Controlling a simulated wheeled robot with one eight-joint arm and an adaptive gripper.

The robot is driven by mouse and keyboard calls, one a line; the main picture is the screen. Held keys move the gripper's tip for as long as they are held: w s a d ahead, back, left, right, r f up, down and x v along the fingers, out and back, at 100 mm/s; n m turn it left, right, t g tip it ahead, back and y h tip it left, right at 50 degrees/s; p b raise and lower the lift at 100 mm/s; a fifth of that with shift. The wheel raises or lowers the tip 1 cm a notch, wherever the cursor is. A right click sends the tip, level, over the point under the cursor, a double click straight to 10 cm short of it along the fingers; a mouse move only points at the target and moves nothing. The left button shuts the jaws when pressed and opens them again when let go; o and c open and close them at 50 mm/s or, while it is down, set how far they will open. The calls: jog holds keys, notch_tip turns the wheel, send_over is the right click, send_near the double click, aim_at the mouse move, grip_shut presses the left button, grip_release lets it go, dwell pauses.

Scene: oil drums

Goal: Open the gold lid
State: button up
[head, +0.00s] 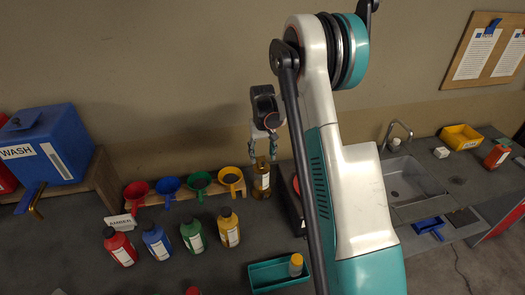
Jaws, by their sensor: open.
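My gripper (262,153) points down with its two fingers apart, just above and around the top of an amber-gold bottle (262,187) with a white label. The bottle stands upright on the dark counter. Its gold top (261,163) shows between the fingertips, partly hidden. I cannot tell whether the fingers touch it. My arm covers the area just right of the bottle.
Red (118,247), blue (157,242), green (194,237) and yellow (228,228) bottles stand front left, below coloured funnels on a rack (150,203). A teal tray (266,274) holds a yellow-capped bottle (296,265). A blue WASH tank (46,145) stands far left, a sink (408,180) right.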

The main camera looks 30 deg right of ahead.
aim_at(263, 164)
jog(key=shift+f+b, duration=2.1)
jog(key=shift+f, duration=0.85)
jog(key=c, duration=0.7)
jog(key=shift+r, duration=0.1)
jog(key=shift+w+r, duration=0.15)
jog(key=shift+r, duration=0.45)
jog(key=shift+w+r, duration=0.2)
jog(key=shift+r, duration=0.4)
jog(key=shift+d, duration=0.1)
